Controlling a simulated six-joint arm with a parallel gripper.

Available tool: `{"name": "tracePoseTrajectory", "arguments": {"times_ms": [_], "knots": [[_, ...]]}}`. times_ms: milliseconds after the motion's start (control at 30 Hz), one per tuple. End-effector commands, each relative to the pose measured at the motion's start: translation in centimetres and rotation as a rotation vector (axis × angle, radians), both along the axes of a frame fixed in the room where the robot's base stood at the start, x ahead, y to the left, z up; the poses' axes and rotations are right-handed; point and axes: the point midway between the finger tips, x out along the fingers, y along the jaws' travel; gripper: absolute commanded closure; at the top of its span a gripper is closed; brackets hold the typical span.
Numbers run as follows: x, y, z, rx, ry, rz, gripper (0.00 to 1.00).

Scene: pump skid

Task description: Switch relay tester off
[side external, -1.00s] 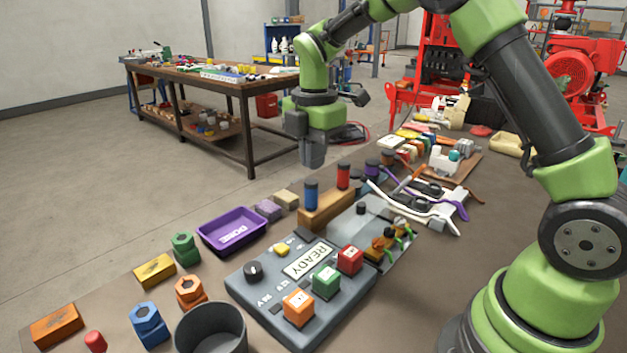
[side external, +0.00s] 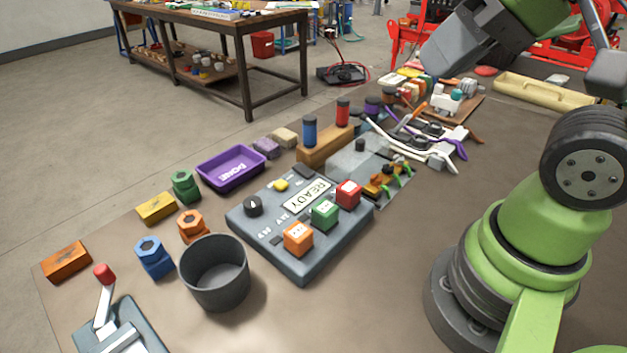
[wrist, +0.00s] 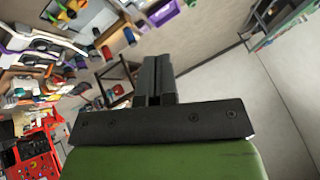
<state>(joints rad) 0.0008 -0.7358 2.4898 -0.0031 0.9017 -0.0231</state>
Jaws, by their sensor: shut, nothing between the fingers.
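The relay tester is a grey box (side external: 262,228) on the table in the side view. Its display reads READY. It has a black round knob (side external: 253,206), a small yellow button (side external: 281,185), and orange (side external: 298,238), green (side external: 324,214) and red (side external: 348,193) block buttons. My gripper (side external: 436,68) is high at the upper right of the side view, well away from the tester. Its fingers also show in the wrist view (wrist: 155,72), shut and empty. I cannot make out the tester in the wrist view.
A dark grey cup (side external: 214,280) stands just left of the tester, near a red-knobbed lever device (side external: 122,325). A purple tray (side external: 231,168) and a wooden block with blue and red cylinders (side external: 326,146) stand behind. Cables (side external: 425,150) lie to the right. Bare table lies in front.

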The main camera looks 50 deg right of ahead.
Motion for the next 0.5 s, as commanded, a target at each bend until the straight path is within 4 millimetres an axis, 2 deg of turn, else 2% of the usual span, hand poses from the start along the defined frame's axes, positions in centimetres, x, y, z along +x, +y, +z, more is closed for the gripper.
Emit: {"name": "tracePoseTrajectory", "arguments": {"times_ms": [67,167,333,500], "knots": [[0.4,-0.1,0.1,-0.018,0.004,0.020,1.00],[2.2,-0.3,0.5,-0.107,0.023,0.126,1.00],[7.4,-1.2,0.4,-0.344,0.074,0.461,1.00],[13.2,-2.5,-1.7,-0.555,0.123,0.849,1.00]]}}
